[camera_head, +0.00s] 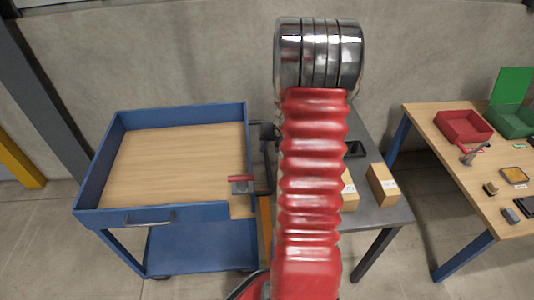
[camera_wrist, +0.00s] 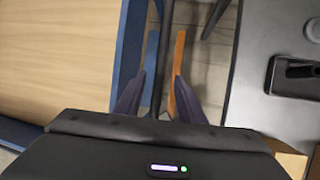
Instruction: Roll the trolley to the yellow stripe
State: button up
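The trolley (camera_head: 180,211) is blue with a wooden top, a lower shelf and castors, and stands at the left in the head view. Its wooden top also fills the left of the wrist view (camera_wrist: 55,60). A dark bar (camera_wrist: 155,62) runs along its right side. An orange-yellow stripe (camera_head: 265,216) shows on the floor between the trolley and a grey table, also in the wrist view (camera_wrist: 178,60). My gripper (camera_wrist: 158,98) is open over this gap, fingers on either side of the bar's line. I cannot tell whether the bar lies between them. My arm hides part of the gap.
A red-handled fitting (camera_head: 241,184) sits at the trolley top's right edge. The grey table (camera_head: 372,212) with cardboard boxes (camera_head: 382,184) stands close on the right. A wooden workbench (camera_head: 440,138) with red and green bins is farther right. A dark post stands left of the trolley.

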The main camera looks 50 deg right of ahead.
aim_at(267, 154)
jog(key=shift+x, duration=2.65)
grip_shut()
